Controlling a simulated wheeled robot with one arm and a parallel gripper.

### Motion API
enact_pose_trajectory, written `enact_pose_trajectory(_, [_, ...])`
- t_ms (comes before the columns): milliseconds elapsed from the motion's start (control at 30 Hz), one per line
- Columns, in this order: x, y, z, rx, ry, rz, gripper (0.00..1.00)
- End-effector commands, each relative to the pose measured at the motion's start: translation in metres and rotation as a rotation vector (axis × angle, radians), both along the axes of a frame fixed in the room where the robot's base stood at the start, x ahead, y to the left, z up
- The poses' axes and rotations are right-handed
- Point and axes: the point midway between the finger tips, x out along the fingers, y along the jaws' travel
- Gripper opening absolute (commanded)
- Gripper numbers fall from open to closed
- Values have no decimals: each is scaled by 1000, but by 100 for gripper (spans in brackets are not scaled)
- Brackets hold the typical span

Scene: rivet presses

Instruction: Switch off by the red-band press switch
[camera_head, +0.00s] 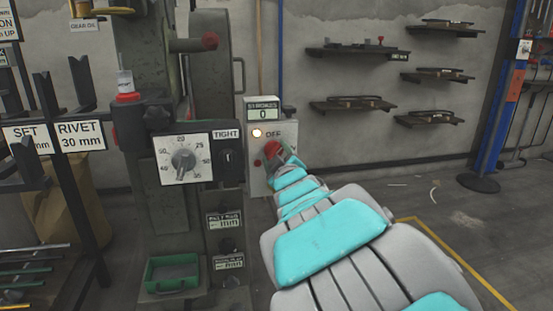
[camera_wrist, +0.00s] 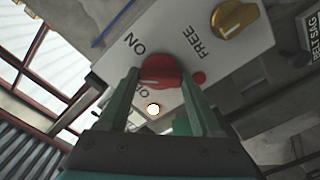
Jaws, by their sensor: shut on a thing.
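The red switch knob (camera_head: 273,149) sits on the pale switch box (camera_head: 256,183) beside the press, under a counter reading 0. My gripper (camera_head: 281,154) reaches it from the lower right. In the wrist view the red knob (camera_wrist: 158,68) is between my two green fingers (camera_wrist: 160,84), which are shut on it. ON and a partly hidden OFF label are printed by the knob. A lit lamp (camera_head: 257,133) is on the box; it also shows in the wrist view (camera_wrist: 153,110). I cannot tell exactly where the knob points.
A brass knob (camera_wrist: 236,20) by the word FREE shows in the wrist view. Left of the box is the press with a numbered dial (camera_head: 184,160) and a green tray (camera_head: 172,272). Wall shelves (camera_head: 352,104) hang at right. The floor at right is mostly clear.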

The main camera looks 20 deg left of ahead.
Motion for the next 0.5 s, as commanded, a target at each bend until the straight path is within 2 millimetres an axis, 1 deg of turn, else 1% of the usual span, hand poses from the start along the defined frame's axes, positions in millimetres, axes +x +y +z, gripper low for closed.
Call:
enact_pose_trajectory(100, [0, -1, -2, -101, -60, -1, 9])
enact_pose_trajectory(500, [0, -1, -1, -417, -254, -2, 9])
